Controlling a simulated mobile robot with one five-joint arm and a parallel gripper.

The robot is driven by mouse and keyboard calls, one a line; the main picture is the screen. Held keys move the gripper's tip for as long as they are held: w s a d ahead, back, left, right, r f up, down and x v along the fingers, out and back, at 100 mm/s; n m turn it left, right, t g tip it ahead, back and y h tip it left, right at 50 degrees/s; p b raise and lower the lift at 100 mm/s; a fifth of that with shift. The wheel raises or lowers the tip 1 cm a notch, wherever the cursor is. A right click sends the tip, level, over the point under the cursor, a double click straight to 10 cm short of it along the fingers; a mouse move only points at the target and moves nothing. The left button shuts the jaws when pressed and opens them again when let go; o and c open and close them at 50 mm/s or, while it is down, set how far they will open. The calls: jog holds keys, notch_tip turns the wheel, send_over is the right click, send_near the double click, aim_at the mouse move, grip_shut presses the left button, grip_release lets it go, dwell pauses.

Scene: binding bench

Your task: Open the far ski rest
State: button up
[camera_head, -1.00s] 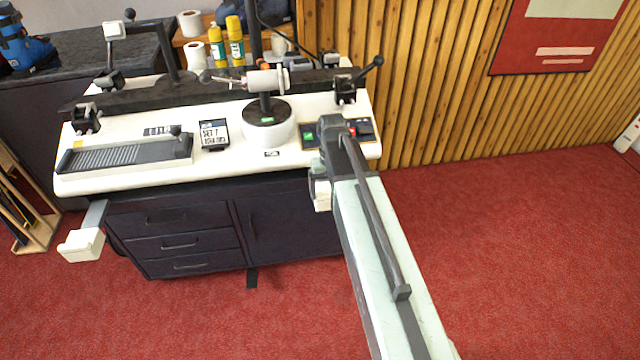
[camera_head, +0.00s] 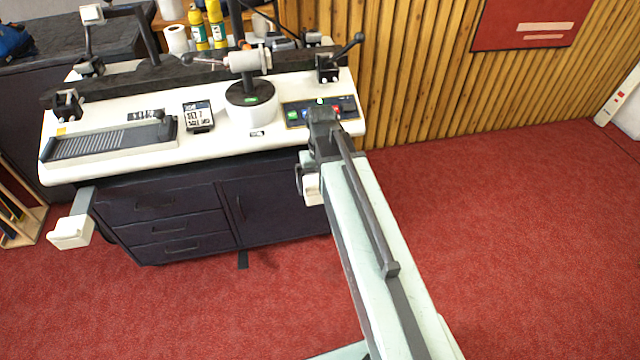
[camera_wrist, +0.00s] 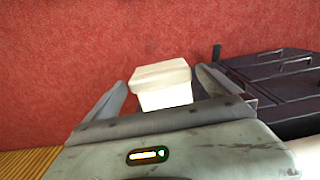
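Two white ski rests show at the front of the bench in the head view. The left rest (camera_head: 72,232) sticks out from the cabinet on a grey arm. The right rest (camera_head: 312,188) is partly hidden behind my arm's end. In the wrist view a white rest block (camera_wrist: 163,87) stands between the two spread fingers of my gripper (camera_wrist: 161,77). The fingers look apart from its sides, with a gap on each side. From its place by my arm, this block appears to be the right rest.
The white bench top (camera_head: 230,140) carries a control panel (camera_head: 300,112), a small display (camera_head: 198,116) and clamps. A dark drawer cabinet (camera_head: 180,225) stands beneath it. A slatted wood wall (camera_head: 420,70) is behind. Red carpet (camera_head: 500,230) is clear on the right.

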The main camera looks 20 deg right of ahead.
jog(key=shift+r, duration=0.1)
notch_tip(320, 180, up, 8)
jog(key=p, duration=0.8)
jog(key=shift+f, duration=0.2)
